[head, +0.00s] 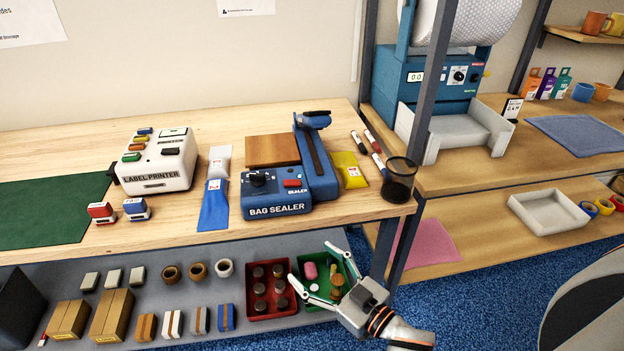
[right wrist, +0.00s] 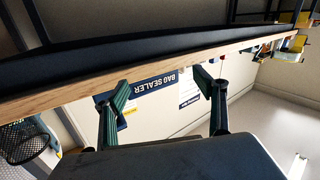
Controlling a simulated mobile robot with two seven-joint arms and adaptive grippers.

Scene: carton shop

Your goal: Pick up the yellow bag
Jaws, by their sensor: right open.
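The yellow bag (head: 349,171) lies flat on the wooden workbench, just right of the blue bag sealer (head: 277,205) and left of the black mesh cup (head: 399,180). My right gripper (head: 318,268) is open and empty, in front of the bench edge and over the lower shelf in the head view. It is below and in front of the yellow bag, apart from it. In the right wrist view its two fingers (right wrist: 164,95) are spread, with the bench edge beyond them. The yellow bag cannot be made out for certain there. My left gripper is not in view.
Markers (head: 373,142) lie behind the yellow bag. A dark shelf post (head: 420,130) rises right of the mesh cup. A blue bag (head: 214,204) and the label printer (head: 157,160) are further left. Red (head: 249,308) and green bins sit on the lower shelf under the gripper.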

